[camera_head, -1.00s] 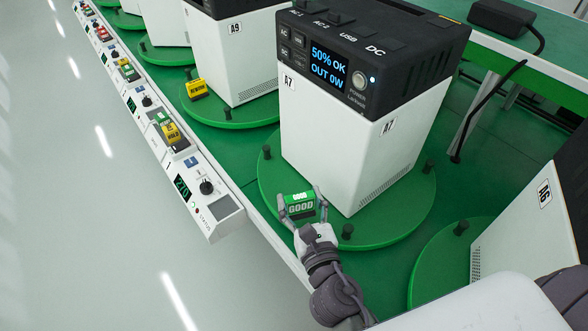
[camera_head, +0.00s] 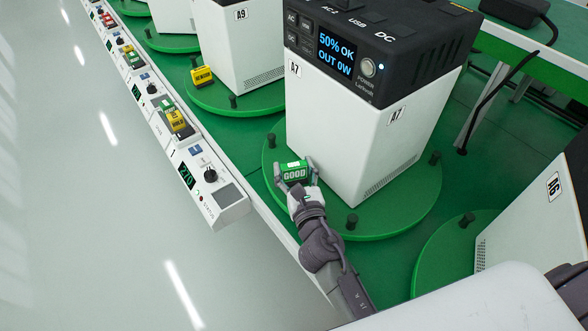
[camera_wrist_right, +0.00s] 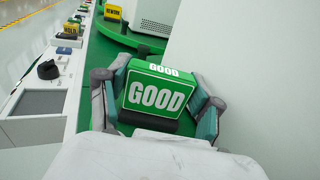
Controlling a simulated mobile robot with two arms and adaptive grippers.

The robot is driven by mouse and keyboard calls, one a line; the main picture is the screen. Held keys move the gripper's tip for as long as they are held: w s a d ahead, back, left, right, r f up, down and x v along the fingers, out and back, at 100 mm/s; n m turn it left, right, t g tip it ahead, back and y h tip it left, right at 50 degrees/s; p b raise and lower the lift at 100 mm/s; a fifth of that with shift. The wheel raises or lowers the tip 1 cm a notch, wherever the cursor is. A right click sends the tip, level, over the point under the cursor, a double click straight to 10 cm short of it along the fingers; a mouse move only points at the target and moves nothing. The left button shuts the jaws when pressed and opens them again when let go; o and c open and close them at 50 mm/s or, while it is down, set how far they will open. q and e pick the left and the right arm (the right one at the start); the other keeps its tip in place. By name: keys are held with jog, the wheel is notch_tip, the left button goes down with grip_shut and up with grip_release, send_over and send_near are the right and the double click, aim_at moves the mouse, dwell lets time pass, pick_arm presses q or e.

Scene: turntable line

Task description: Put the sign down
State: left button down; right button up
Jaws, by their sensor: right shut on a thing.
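The sign is a small green block lettered GOOD (camera_head: 294,173). My right gripper (camera_head: 294,178) is shut on it, with one finger on each side. The sign is over the near left part of the green turntable (camera_head: 395,215), close to the white face of power unit A7 (camera_head: 340,140). In the right wrist view the sign (camera_wrist_right: 154,95) sits upright between the fingers of the gripper (camera_wrist_right: 160,105). Whether its underside touches the turntable is hidden. My left gripper is not in view.
A yellow REWORK sign (camera_head: 202,77) stands on the turntable behind, by unit A9 (camera_head: 240,50). A control strip (camera_head: 215,190) with knobs, displays and sign holders runs along the left edge. Black pegs (camera_head: 352,221) stand on the turntable. Unit A6 (camera_head: 535,215) is at right.

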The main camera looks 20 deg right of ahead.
jog(key=o, duration=0.9)
jog(key=shift+f, duration=0.1)
jog(key=shift+r, duration=0.25)
jog(key=s+b, duration=0.1)
jog(key=s, duration=0.3)
jog(key=s+b, duration=0.1)
jog(key=s, duration=0.2)
jog(key=s+b, duration=0.1)
jog(key=s, duration=0.3)
jog(key=shift+s+a+f+b, duration=0.2)
jog(key=shift+s+a+b, duration=0.05)
jog(key=shift+s+b, duration=0.05)
jog(key=shift+s+r, duration=0.1)
jog(key=shift+s, duration=0.2)
